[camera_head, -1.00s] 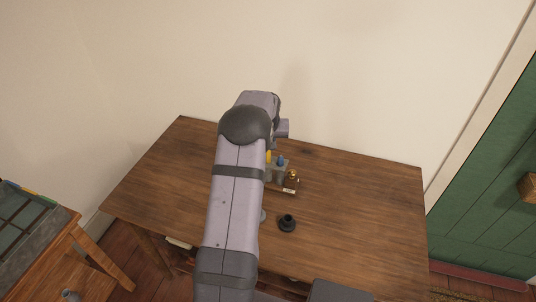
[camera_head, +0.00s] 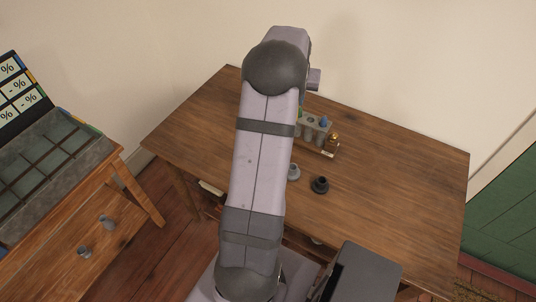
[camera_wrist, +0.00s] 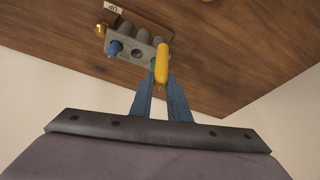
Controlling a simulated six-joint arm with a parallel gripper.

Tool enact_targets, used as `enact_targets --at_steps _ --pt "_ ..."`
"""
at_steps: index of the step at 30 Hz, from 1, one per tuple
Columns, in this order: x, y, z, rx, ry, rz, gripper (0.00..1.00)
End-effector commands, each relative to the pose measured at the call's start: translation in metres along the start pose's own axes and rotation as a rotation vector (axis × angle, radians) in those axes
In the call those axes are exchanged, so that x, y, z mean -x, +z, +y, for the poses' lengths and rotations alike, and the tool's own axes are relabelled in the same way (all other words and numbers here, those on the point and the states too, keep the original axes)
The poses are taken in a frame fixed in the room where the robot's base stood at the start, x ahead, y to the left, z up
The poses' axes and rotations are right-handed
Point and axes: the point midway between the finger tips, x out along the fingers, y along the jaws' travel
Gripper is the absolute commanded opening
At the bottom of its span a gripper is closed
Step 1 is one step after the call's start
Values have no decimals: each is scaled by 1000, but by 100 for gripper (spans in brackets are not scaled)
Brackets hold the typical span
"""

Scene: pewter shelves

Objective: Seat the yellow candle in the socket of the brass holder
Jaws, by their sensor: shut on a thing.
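The yellow candle (camera_wrist: 161,62) is between the fingertips of my gripper (camera_wrist: 160,80) in the wrist view. My gripper is shut on it, and it overlaps one end of the grey rack (camera_wrist: 136,45) in that picture. I cannot tell whether its far end is clear of the rack. In the head view my arm hides the candle and most of the gripper. A brass-coloured thing, perhaps the brass holder, is cut off at the wrist view's top edge (camera_wrist: 207,1). Its socket is not visible.
The rack (camera_head: 315,131) holds a blue candle (camera_head: 324,120). Beside it is a labelled board with a small brass piece (camera_head: 334,139). A grey holder (camera_head: 292,172) and a black holder (camera_head: 320,185) stand nearer. The table's right side is clear.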

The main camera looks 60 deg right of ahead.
Motion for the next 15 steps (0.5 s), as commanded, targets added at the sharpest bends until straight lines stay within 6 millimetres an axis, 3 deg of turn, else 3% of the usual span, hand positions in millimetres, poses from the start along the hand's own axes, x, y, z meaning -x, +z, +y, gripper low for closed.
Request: enact_targets --at_steps 6,15 --pt "7 46 -46 7 -1 3 0" --pt "14 90 -78 11 -13 8 0"
